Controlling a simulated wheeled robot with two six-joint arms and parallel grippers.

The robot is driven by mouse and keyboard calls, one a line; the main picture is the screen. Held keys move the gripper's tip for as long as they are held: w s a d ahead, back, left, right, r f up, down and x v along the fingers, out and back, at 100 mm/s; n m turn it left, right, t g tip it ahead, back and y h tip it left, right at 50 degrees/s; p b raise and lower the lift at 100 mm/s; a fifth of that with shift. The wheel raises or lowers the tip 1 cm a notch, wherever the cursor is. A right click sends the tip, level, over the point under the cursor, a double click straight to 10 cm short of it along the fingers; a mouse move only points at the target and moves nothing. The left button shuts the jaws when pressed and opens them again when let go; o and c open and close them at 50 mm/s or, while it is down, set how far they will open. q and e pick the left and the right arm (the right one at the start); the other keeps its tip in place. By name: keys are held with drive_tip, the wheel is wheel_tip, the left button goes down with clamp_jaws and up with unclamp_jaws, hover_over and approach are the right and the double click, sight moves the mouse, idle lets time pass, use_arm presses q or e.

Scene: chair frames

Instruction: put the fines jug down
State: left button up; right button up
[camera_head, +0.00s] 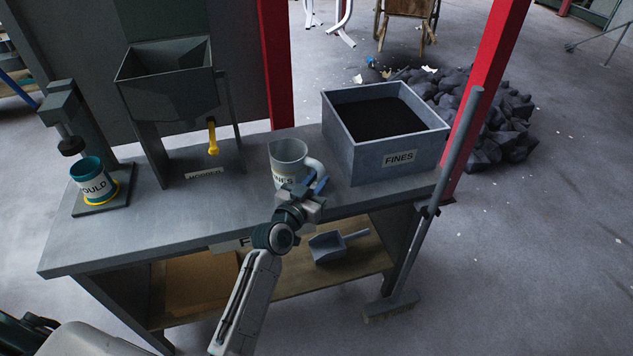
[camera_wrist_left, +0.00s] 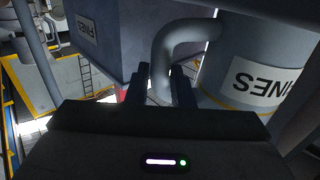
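The fines jug (camera_head: 287,159) is grey, upright and open at the top. My left gripper (camera_head: 311,190) is at the jug's handle. In the left wrist view, my left gripper (camera_wrist_left: 160,87) has the curved handle (camera_wrist_left: 165,60) between its fingers, with the fingers close against it. The jug's body (camera_wrist_left: 255,70), with its label upside down, is at the right. My right gripper is not in view.
A hopper (camera_head: 170,85) with a yellow valve (camera_head: 212,137) stands at the back left of the bench. A teal MOULD cup (camera_head: 92,180) stands under a press (camera_head: 62,105). A scoop (camera_head: 335,245) lies on the lower shelf. A broom (camera_head: 440,190) leans at the right end.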

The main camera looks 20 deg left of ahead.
use_arm(q)
drive_tip(key=o, duration=0.3)
drive_tip(key=shift+o, duration=0.2)
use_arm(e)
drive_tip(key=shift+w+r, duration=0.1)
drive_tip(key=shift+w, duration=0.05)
use_arm(q)
drive_tip(key=shift+r, duration=0.15)
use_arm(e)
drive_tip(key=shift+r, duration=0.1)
use_arm(q)
drive_tip(key=shift+s, duration=0.25)
drive_tip(key=s+a+b, duration=0.1)
drive_tip(key=s+a, duration=0.1)
drive_tip(key=s, duration=0.9)
drive_tip(key=shift+s+a+b, duration=0.15)
drive_tip(key=shift+a+b, duration=0.05)
drive_tip(key=shift+b, duration=0.1)
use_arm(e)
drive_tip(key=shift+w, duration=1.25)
